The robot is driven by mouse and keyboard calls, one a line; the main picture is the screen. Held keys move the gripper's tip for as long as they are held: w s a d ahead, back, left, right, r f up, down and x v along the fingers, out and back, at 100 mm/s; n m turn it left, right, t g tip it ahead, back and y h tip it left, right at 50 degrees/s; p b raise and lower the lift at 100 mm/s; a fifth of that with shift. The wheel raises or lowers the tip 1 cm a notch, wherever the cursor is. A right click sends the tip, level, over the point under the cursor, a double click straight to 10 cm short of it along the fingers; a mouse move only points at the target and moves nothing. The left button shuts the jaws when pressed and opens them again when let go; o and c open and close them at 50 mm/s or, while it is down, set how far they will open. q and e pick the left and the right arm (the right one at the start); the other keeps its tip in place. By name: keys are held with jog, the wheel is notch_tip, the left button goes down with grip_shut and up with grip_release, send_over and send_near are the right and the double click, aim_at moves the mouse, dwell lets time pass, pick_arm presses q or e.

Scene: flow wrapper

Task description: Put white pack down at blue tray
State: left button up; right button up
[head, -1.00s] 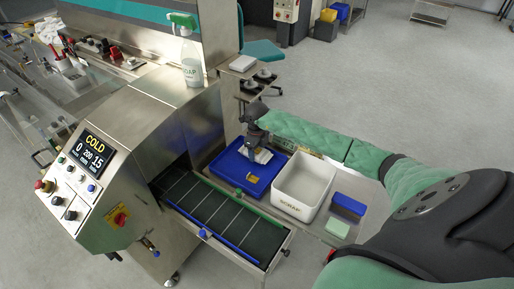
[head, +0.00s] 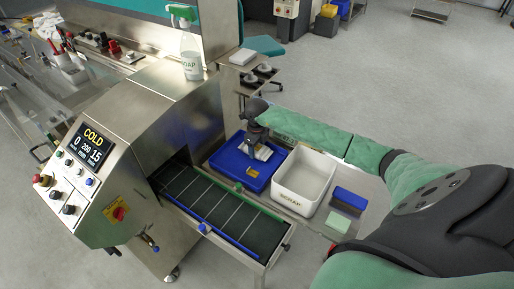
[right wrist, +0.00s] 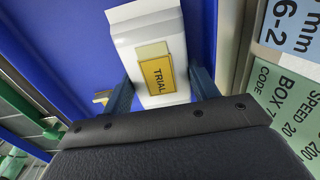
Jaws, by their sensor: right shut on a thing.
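The white pack (head: 264,152) has a yellow TRIAL label. In the right wrist view the pack (right wrist: 126,27) lies between the two fingers. My right gripper (head: 259,149) is shut on it, seen also in the right wrist view (right wrist: 160,88). The blue tray (head: 228,160) is below the gripper and pack in the head view. Its blue surface (right wrist: 60,40) fills much of the right wrist view behind the pack. I cannot tell whether the pack touches the tray floor. My left gripper is not in view.
A white bin (head: 303,182) with a SCRAP label stands right of the tray. A blue box (head: 349,200) and a pale green block (head: 339,222) are farther right. The conveyor (head: 222,213) with green and blue rails runs along the tray's near side.

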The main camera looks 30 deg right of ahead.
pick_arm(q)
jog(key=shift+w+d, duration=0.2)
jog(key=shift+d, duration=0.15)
pick_arm(e)
jog(key=shift+f, duration=0.1)
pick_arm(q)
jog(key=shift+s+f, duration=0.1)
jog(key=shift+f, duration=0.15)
pick_arm(e)
jog(key=shift+f, duration=0.1)
jog(key=o, duration=1.1)
notch_tip(320, 180, up, 6)
jog(key=b, duration=0.3)
jog(key=shift+b, duration=0.4)
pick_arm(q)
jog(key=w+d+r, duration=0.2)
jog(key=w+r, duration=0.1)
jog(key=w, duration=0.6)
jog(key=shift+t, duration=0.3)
pick_arm(e)
jog(key=shift+r, duration=0.9)
